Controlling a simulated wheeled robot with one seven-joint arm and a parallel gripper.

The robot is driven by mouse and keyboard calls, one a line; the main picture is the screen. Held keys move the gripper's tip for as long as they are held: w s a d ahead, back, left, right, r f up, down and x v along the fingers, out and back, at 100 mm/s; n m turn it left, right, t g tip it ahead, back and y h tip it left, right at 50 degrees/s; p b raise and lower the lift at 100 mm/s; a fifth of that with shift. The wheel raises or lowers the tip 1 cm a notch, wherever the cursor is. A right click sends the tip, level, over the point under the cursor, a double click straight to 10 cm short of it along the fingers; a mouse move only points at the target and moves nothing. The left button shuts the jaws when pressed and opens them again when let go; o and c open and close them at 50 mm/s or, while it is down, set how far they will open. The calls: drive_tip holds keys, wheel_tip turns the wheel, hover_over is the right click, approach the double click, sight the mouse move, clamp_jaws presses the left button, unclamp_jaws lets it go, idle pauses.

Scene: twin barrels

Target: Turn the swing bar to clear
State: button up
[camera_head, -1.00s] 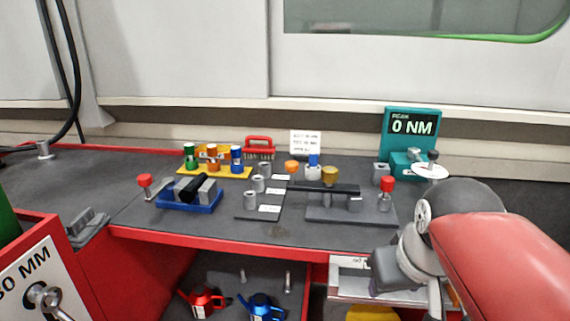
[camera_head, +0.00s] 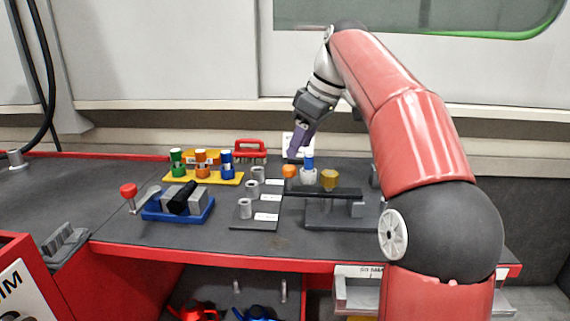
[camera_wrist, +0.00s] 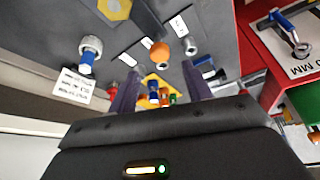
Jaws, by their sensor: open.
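The swing bar (camera_head: 300,191) is a long dark bar lying across a grey base plate (camera_head: 335,219) on the bench. It runs left to right, with its left end reaching past the plate. A yellow hex-shaped piece (camera_head: 329,179) shows just behind it and also in the wrist view (camera_wrist: 115,8). My gripper (camera_head: 297,154) is open and empty. It points down behind and above the bar's left end, apart from it. Its two purple fingers also show in the wrist view (camera_wrist: 160,88), with nothing clearly between them in contact.
An orange knob (camera_head: 289,171) and a blue-topped fitting (camera_head: 308,168) stand near the bar's left end, below my gripper. Grey cylinders (camera_head: 251,191) stand left. A blue fixture (camera_head: 178,210) and yellow rack (camera_head: 205,177) are farther left. The bench front is clear.

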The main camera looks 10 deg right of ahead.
sight(290, 167)
drive_tip(key=b+x, duration=0.1)
drive_tip(key=x, duration=0.5)
clamp_jaws()
